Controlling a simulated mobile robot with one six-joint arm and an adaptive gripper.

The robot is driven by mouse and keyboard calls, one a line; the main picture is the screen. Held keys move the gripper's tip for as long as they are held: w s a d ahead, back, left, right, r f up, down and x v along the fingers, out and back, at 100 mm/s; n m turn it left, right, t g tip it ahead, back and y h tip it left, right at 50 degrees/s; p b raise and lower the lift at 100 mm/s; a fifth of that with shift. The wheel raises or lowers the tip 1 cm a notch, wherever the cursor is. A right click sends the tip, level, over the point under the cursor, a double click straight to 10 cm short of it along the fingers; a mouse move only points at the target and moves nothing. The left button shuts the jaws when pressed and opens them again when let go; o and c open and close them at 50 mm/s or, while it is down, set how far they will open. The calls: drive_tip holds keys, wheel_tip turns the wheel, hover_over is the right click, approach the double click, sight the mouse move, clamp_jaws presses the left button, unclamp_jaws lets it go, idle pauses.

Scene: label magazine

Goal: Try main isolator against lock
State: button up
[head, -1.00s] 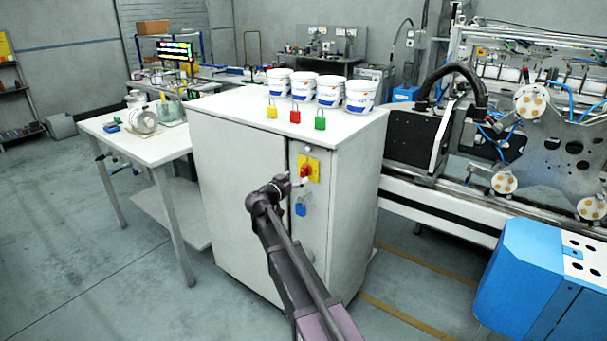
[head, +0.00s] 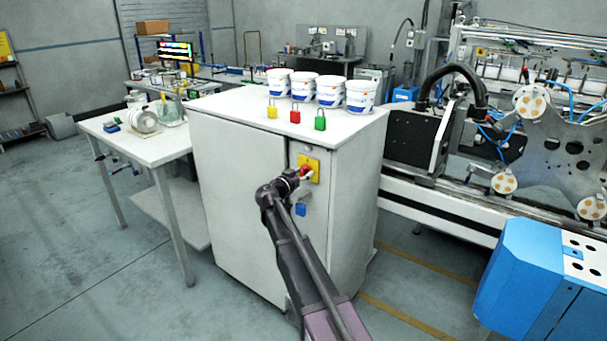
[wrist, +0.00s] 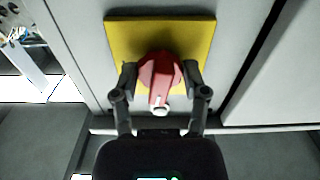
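The main isolator is a red rotary handle (wrist: 160,75) on a yellow plate (wrist: 118,38), on the front of the pale cabinet. Its lever points down in the wrist view, with a pale metal piece at its tip. In the head view the handle (head: 306,171) is partly covered by my gripper. My gripper (wrist: 160,77) is open, with one finger on each side of the red handle. The fingers are very close to its sides; contact is unclear. A blue padlock (head: 300,210) hangs on the cabinet front below the plate. It is partly hidden by my arm.
On the cabinet top (head: 232,105) stand yellow (head: 272,112), red (head: 295,116) and green (head: 320,123) padlocks, with several white tubs (head: 330,92) behind. A side table (head: 160,149) adjoins at left. A machine (head: 520,150) stands at right. The front-left floor is clear.

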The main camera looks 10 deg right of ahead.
drive_tip(key=shift+c, duration=1)
drive_tip(key=shift+n, duration=1.1)
drive_tip(key=o, duration=1.1)
drive_tip(key=shift+o, duration=0.2)
